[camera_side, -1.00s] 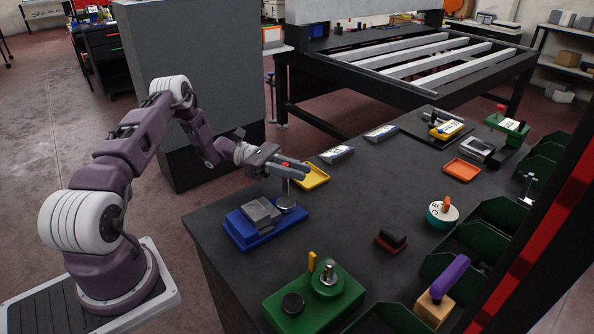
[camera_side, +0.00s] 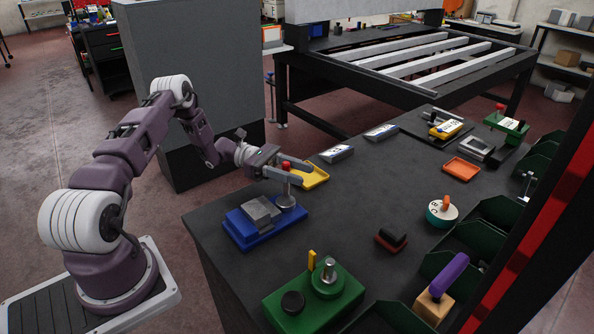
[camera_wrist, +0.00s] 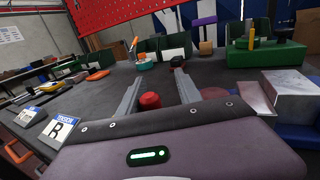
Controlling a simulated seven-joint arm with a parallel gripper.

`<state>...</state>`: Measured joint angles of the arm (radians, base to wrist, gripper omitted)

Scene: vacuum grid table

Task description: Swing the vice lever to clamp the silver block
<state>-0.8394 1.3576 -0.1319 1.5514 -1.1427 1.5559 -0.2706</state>
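The blue vice (camera_side: 240,236) sits at the near left corner of the dark table, with the silver block (camera_side: 260,212) on it. The vice lever (camera_side: 287,189) stands upright at the vice's right end and has a red knob (camera_side: 286,166) on top. My gripper (camera_side: 303,173) is open at knob height, its two fingers on either side of the knob. In the wrist view the red knob (camera_wrist: 150,101) lies between the spread fingers, nearer the left one, with a gap to the right one. The silver block (camera_wrist: 294,94) is at right there.
A yellow tray (camera_side: 314,176) lies just behind the gripper. A green fixture (camera_side: 315,300) with a black knob and a yellow peg stands in front. A red-and-black stamp-like item (camera_side: 391,240) is to the right. The table between them is clear.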

